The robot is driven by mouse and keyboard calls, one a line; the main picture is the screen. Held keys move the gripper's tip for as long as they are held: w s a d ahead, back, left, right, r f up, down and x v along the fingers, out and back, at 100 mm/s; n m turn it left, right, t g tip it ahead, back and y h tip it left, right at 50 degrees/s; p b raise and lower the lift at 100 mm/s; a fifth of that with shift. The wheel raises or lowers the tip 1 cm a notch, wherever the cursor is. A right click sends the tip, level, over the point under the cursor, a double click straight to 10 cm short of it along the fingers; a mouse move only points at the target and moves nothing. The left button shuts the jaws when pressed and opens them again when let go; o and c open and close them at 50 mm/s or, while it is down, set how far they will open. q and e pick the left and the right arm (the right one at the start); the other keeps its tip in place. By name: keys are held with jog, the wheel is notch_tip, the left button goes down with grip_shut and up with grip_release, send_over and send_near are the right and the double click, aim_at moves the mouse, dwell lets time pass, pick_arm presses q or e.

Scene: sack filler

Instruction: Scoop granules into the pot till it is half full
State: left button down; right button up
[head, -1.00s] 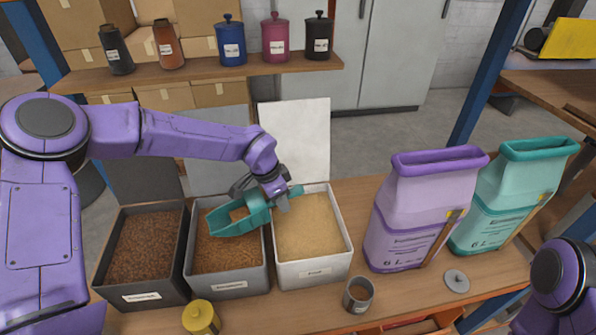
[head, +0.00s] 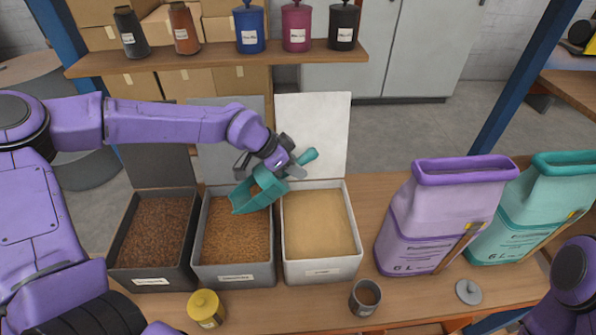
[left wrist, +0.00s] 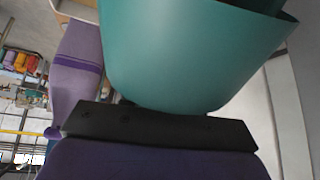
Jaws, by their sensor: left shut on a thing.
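My left gripper (head: 283,168) is shut on a teal scoop (head: 254,192), held above the back of the middle bin and the white bin. The scoop's mouth points down and left; I cannot see clearly whether granules are in it. The scoop also fills the top of the left wrist view (left wrist: 190,50). Three open bins stand in a row: a dark bin (head: 120,262) with dark brown granules, a grey bin (head: 207,274) with orange-brown granules, and a white bin (head: 320,270) with pale granules. A small grey pot (head: 365,305) with brown content inside stands in front. My right gripper is out of view.
A purple sack (head: 440,215) and a teal sack (head: 525,215) stand at the right. A grey lid (head: 468,292) lies in front of them. A yellow canister (head: 205,308) stands at the front left. A shelf (head: 215,62) with several canisters crosses behind the bins.

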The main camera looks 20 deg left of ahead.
pick_arm(q)
jog(key=r, duration=0.1)
jog(key=s+a+r+t+h+p, duration=0.1)
jog(key=shift+s+a+r, duration=0.2)
jog(key=shift+s+r, duration=0.05)
jog(key=shift+r, duration=0.05)
jog(key=shift+s+a+r+t+h+p, duration=0.3)
jog(key=shift+r+t+h+p, duration=0.2)
jog(key=shift+p, duration=0.15)
jog(key=shift+s+a+r+t+h+p, duration=0.25)
jog(key=shift+r+t+h+p, duration=0.2)
jog(key=shift+p, duration=0.15)
jog(key=shift+s+a+r+t+h+p, duration=0.35)
jog(key=shift+s+a+p, duration=0.15)
jog(key=shift+p, duration=0.15)
jog(key=s+a+r+t+h+b, duration=0.2)
jog(key=s+a+t+h+b, duration=0.3)
jog(key=s+a+b, duration=0.2)
jog(key=shift+s+a+r, duration=0.15)
jog(key=shift+r, duration=0.25)
notch_tip(320, 180, up, 3)
jog(key=g+y+p, duration=0.4)
jog(key=p, duration=0.8)
